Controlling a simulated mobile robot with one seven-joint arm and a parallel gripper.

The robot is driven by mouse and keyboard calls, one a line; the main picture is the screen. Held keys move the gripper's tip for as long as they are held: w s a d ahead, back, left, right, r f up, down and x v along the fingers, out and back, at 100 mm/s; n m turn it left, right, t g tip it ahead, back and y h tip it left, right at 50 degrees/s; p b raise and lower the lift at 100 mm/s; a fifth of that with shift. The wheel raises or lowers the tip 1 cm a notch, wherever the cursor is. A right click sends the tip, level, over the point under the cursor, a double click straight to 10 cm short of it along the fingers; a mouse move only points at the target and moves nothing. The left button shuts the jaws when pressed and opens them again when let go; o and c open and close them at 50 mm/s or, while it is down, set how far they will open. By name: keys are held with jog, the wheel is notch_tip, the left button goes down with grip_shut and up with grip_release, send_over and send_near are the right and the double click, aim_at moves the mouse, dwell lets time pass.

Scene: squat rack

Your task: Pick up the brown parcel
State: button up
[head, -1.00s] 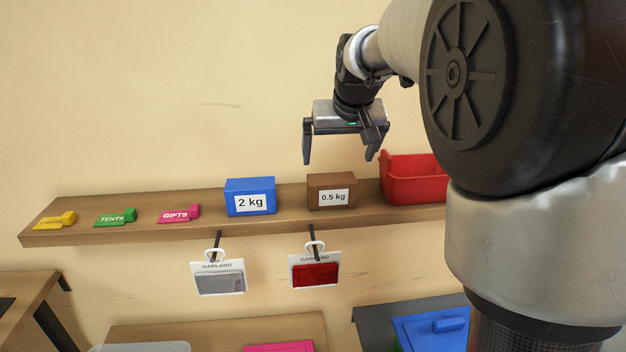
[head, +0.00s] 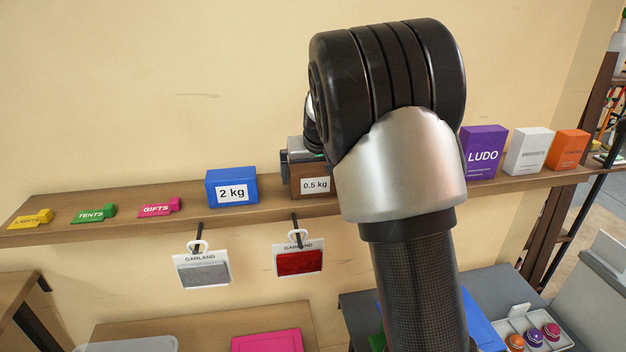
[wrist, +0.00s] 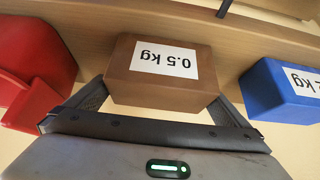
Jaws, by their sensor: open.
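The brown parcel (head: 314,170), a box with a white "0.5 kg" label, stands on the wooden wall shelf. My arm hides its right side in the head view. In the wrist view the brown parcel (wrist: 160,95) is at the centre, label upside down. My gripper (wrist: 160,88) is open, with one finger at each side of the parcel. A small gap seems to show at the fingers, but I cannot tell whether either touches.
A blue "2 kg" box (head: 232,187) stands close left of the parcel. A red bin (wrist: 35,75) is on its other side, hidden in the head view. Tagged markers lie further left; game boxes (head: 483,153) stand right. Garland packs (head: 298,260) hang below the shelf (head: 270,212).

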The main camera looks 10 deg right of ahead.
jog(key=shift+w+f, duration=0.2)
jog(key=shift+f, duration=0.1)
jog(key=shift+r, duration=0.1)
jog(key=c, duration=1.2)
